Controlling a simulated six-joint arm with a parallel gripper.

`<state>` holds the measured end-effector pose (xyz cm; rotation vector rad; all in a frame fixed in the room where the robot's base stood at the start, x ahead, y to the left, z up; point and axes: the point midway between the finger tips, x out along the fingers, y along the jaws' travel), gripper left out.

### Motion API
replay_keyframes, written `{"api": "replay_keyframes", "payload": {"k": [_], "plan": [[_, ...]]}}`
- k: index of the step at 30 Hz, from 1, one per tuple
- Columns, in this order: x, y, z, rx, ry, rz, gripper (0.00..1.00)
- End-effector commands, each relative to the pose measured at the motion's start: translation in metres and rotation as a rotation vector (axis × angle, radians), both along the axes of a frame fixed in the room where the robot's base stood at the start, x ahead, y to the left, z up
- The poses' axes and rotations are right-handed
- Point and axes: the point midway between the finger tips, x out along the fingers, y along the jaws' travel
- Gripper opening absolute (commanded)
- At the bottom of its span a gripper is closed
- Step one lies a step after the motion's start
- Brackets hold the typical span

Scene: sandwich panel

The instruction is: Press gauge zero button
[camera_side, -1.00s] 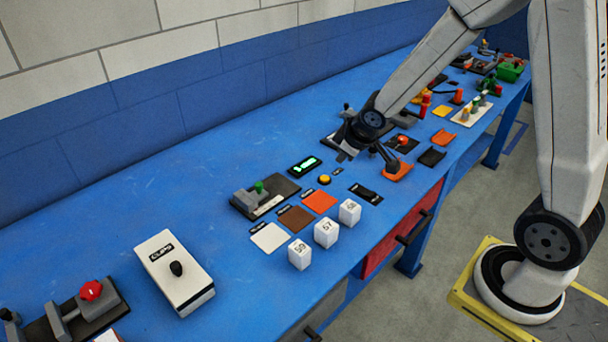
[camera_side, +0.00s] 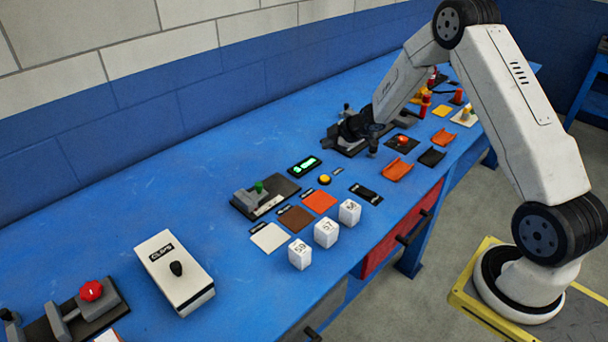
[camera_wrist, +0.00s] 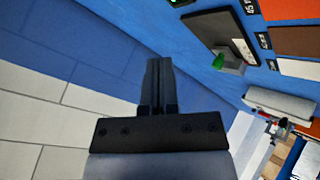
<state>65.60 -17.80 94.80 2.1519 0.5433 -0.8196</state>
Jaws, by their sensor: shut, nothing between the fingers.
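A round yellow button (camera_side: 324,180) sits on the blue bench in the side view, just in front of a small black display (camera_side: 304,167) with green digits. A grey gauge fixture (camera_side: 262,195) with a green knob stands left of them on a dark plate. The green knob (camera_wrist: 218,62) also shows in the wrist view. My gripper (camera_side: 327,143) is above the bench, behind and apart from the button. Its fingers (camera_wrist: 160,62) are together and empty in the wrist view, pointing toward the blue wall band. The button is not visible in the wrist view.
White (camera_side: 270,237), brown (camera_side: 295,218) and orange (camera_side: 320,201) squares lie left of the button, with numbered white blocks (camera_side: 326,233) in front. A black switch (camera_side: 365,193) lies to its right. Bench toward the wall is clear.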

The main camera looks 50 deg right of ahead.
Motion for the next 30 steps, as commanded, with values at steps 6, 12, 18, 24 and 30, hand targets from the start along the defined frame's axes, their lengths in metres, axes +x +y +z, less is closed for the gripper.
{"api": "replay_keyframes", "payload": {"k": [6,12,18,24,30], "plan": [[0.002,-0.006,-0.009,-0.003,-0.007,0.044,0.0],[0.002,-0.006,-0.009,-0.004,-0.007,0.046,0.0],[0.002,-0.006,-0.009,-0.005,-0.007,0.045,0.0],[0.002,-0.006,-0.015,-0.003,-0.005,0.046,0.0],[0.002,-0.006,-0.028,-0.003,-0.005,0.046,0.0]]}}
